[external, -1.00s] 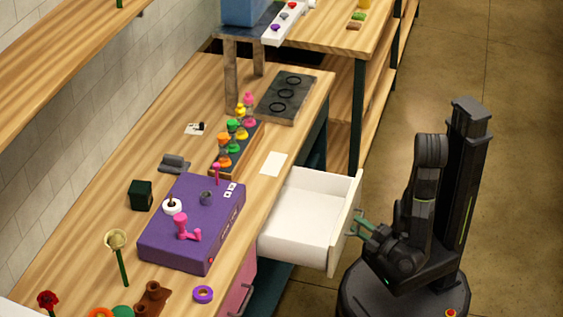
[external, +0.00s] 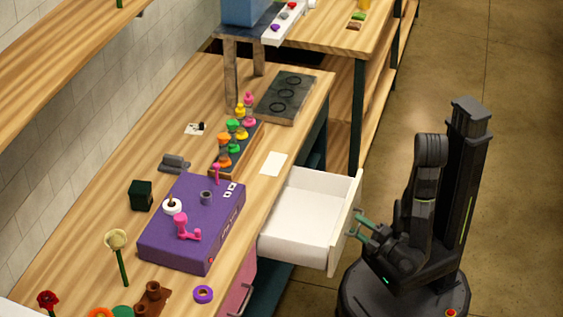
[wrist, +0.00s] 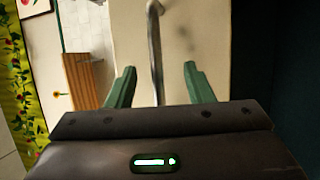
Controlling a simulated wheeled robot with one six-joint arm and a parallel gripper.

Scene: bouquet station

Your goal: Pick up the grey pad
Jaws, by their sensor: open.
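I cannot tell for sure which thing is the grey pad. A small grey item (external: 174,163) with a raised part lies on the bench near the wall, behind the purple box. A dark grey slab (external: 270,109) with several black rings lies at the bench's far end. My gripper (external: 358,229) is at the front of the open white drawer (external: 297,225), well away from both. In the wrist view its green fingers (wrist: 158,84) are apart, with the metal drawer handle (wrist: 155,42) between them. The drawer's visible inside looks empty.
The purple box (external: 190,222) with pink levers stands on the bench. A rack of colourful bottles (external: 238,150) is behind it. The open drawer juts out between the bench and me.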

